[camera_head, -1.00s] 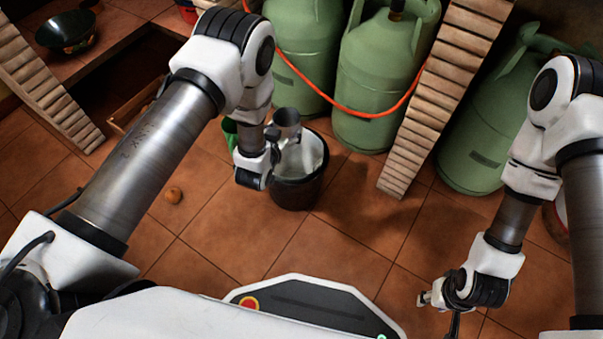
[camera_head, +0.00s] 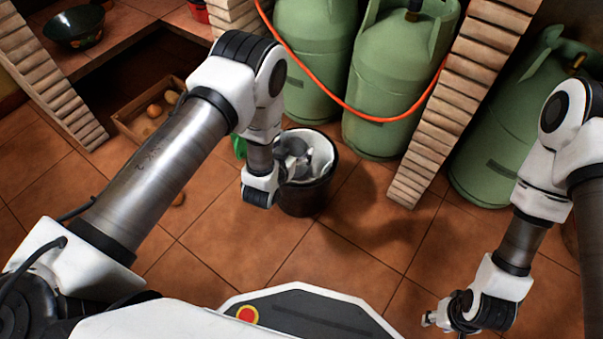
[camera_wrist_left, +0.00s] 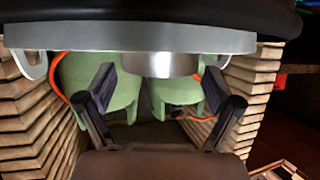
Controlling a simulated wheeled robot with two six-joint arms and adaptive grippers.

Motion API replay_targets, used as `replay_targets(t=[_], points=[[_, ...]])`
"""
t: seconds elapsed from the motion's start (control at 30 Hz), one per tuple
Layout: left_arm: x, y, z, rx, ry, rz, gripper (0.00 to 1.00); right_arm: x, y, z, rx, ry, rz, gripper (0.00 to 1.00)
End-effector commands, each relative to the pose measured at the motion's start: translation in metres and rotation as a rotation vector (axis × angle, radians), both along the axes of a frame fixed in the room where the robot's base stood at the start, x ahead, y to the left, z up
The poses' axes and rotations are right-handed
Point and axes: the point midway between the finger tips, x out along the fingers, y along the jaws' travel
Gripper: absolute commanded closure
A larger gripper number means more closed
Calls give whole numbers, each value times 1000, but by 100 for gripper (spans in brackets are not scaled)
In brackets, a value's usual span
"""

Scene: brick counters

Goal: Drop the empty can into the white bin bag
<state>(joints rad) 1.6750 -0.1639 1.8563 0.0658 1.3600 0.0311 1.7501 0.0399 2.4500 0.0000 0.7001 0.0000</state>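The bin (camera_head: 305,200) is a round black container on the tiled floor, lined with a white bag (camera_head: 321,160). A grey metallic shape that looks like the can (camera_head: 296,147) is at the bin's mouth, against the white lining; whether it rests in the bag cannot be told. My left gripper (camera_head: 282,163) is at the bin's left rim, partly hidden by its own wrist. In the left wrist view, its two fingers (camera_wrist_left: 160,95) stand apart with nothing clearly clamped between them. My right gripper (camera_head: 430,319) is low at the right, away from the bin; its fingers are too small to judge.
Green gas bottles (camera_head: 400,85) with an orange hose (camera_head: 375,117) stand behind the bin. A brick pillar (camera_head: 440,130) stands to its right. A wooden crate (camera_head: 130,128) with round items is at the left. The floor in front of the bin is clear.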

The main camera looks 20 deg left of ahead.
Motion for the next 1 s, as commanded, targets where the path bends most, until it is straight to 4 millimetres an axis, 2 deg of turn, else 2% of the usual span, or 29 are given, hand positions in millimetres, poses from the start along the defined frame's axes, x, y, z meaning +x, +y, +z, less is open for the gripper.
replay_targets(t=[0.33, 0.43, 0.57, 0.8, 1.0], points=[[-1, 0, 0, 0, 1, 0, 1, 0, 0, 0, 0, 0, 0, 60], [-10, 1, 3, 0, 3, 0, 1, 0, 0, 0, 0, 0, 0, 60], [-35, 3, 13, 1, 5, 0, 1, 0, 0, 0, 0, 0, 0, 60], [-90, 8, 36, 1, 5, -1, 1, 0, 0, 0, 0, 0, 0, 60], [-110, 10, 45, 0, 1, 0, 1, 0, 0, 0, 0, 0, 0, 60]])
